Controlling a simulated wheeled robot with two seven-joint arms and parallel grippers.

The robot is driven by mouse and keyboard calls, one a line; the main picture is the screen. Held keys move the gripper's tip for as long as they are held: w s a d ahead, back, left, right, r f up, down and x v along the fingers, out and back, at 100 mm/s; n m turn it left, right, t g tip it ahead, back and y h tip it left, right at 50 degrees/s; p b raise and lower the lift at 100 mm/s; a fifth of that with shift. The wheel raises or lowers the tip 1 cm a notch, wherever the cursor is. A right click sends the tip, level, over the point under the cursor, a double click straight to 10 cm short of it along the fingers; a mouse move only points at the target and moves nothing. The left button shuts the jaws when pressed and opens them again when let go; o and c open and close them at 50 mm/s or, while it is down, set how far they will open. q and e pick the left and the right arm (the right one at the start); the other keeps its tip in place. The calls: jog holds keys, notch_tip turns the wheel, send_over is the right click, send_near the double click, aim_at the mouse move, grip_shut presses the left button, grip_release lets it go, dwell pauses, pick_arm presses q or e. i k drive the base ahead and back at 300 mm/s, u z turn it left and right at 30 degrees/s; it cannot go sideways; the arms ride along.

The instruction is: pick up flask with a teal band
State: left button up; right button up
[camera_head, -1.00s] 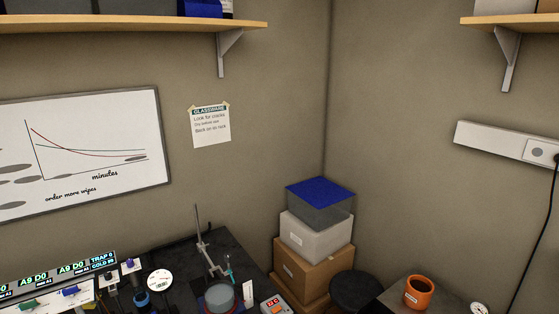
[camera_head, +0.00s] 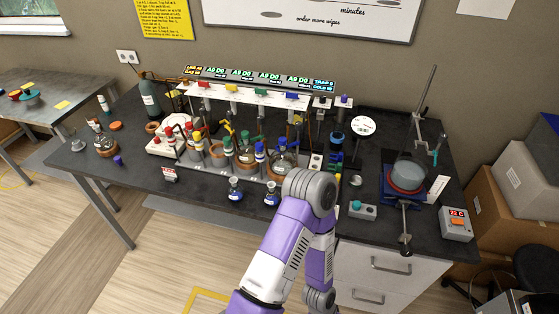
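Two small flasks with dark blue contents or bands stand at the bench's front edge, a left one (camera_head: 234,191) and a right one (camera_head: 271,193). A larger round flask (camera_head: 285,162) sits behind them, partly hidden by my arm. Another round flask (camera_head: 105,146) stands at the bench's left end. I cannot make out a teal band on any of them. One purple and white arm of mine rises from the bottom centre and bends in front of the bench. Neither gripper shows.
The black bench (camera_head: 190,190) is crowded with stoppered glassware along its middle. A stirrer with a glass dish (camera_head: 408,175) and a tall stand occupies its right. A small box with a teal knob (camera_head: 362,208) sits at the front. Cardboard boxes (camera_head: 510,215) stand right.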

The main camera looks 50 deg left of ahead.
aim_at(235, 193)
jog(key=u, duration=2.1)
jog(key=i, duration=0.2)
jog(key=u, duration=0.05)
jog(key=k, duration=0.45)
